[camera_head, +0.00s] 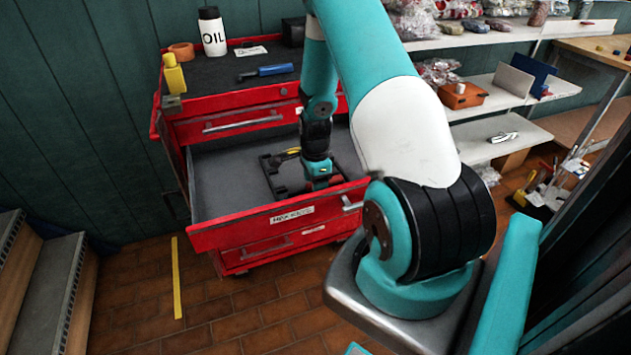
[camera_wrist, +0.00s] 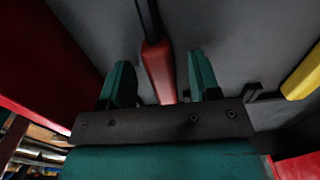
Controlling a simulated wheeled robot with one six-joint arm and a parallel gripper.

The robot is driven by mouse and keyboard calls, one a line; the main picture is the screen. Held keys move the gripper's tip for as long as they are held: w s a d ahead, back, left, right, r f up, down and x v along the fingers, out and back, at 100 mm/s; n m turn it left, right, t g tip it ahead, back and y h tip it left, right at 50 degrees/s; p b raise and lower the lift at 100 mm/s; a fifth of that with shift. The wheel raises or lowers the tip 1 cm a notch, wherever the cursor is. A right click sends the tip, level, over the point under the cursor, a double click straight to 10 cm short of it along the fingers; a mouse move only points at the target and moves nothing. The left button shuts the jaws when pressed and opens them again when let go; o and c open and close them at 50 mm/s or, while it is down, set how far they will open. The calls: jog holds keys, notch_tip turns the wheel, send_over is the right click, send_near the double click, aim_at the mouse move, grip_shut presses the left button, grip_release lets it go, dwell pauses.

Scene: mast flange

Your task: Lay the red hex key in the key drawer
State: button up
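The red hex key shows in the wrist view, with its red handle (camera_wrist: 157,72) between my gripper's two teal fingers and its dark shaft running up the picture. My gripper (camera_wrist: 160,64) is open, with a visible gap between the right finger and the handle. In the head view my gripper (camera_head: 318,180) is down inside the open key drawer (camera_head: 222,190), over a dark rack on its grey floor. The drawer front has a label that looks like "HEX KEYS". The far end of the red key's shaft is out of frame.
A yellow-handled tool (camera_wrist: 303,75) lies in the drawer right of my gripper. The drawer's left half is clear.

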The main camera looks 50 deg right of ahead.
notch_tip(320, 180, up, 17)
jog(key=shift+r+b, duration=0.2)
jog(key=shift+b, duration=0.1)
dwell(0.7)
